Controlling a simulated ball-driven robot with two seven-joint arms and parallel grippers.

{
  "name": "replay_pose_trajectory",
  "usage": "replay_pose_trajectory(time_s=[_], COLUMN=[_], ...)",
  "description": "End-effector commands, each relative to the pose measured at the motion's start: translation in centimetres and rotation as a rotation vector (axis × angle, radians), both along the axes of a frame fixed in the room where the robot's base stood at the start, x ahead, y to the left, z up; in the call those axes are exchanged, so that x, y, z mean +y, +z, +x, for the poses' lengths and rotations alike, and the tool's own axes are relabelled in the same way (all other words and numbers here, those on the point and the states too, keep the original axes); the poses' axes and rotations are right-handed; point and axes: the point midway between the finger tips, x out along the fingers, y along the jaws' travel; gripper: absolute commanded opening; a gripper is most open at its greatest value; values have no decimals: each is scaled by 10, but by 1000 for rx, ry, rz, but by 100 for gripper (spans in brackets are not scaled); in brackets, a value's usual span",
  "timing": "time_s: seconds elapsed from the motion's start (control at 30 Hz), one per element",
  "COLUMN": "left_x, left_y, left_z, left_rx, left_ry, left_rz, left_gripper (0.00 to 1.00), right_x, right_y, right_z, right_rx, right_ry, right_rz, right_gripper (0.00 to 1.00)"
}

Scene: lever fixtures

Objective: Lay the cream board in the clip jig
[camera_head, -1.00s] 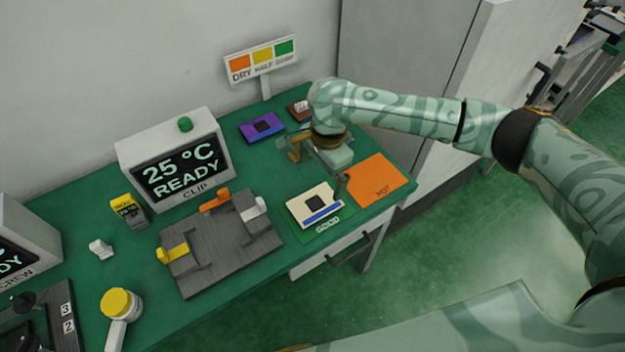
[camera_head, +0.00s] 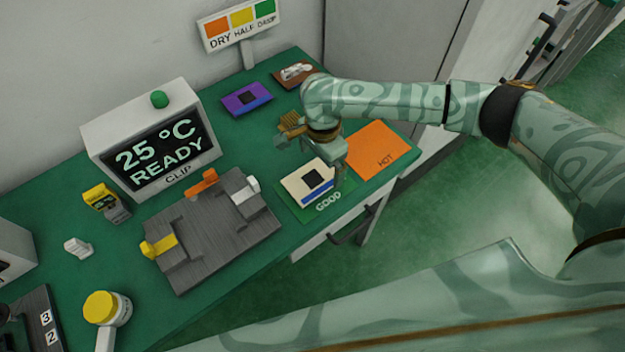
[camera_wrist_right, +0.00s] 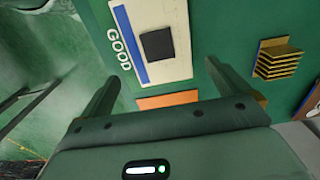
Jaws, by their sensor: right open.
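The cream board (camera_head: 294,184), with a dark square chip and a blue edge strip, lies on the green GOOD mat (camera_head: 334,205). It also shows in the right wrist view (camera_wrist_right: 178,62), ahead of my fingers. My right gripper (camera_head: 313,157) is open and empty, over the far edge of the board; I cannot tell whether it touches. Its two fingers stand apart in the right wrist view (camera_wrist_right: 163,88). The grey clip jig (camera_head: 215,232) lies left of the board, with orange (camera_head: 203,182), white (camera_head: 246,190) and yellow (camera_head: 160,246) clips. Its bed is empty. My left gripper is not seen.
An orange HOT mat (camera_head: 378,148) lies right of the board. The CLIP display box (camera_head: 150,145) reads 25 °C READY. A yellow-capped item (camera_head: 101,307) stands front left.

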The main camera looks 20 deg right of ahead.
Motion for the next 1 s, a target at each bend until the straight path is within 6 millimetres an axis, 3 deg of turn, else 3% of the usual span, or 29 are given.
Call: replay_pose_trajectory(time_s=[0.23, 0.5, 0.67, 1.0], left_x=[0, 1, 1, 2], left_y=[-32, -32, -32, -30], left_z=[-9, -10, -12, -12], left_rx=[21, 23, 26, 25], left_ry=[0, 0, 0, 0], left_rz=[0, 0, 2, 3], left_gripper=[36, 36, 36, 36], right_x=[2, 1, 1, 1], right_y=[-46, -47, -47, -44], right_z=[1, 1, 1, 1], right_rx=[5, 0, 0, 0], right_ry=[0, 1, 1, 0], right_rz=[-1, -1, -1, -1], right_gripper=[100, 100, 57, 57])
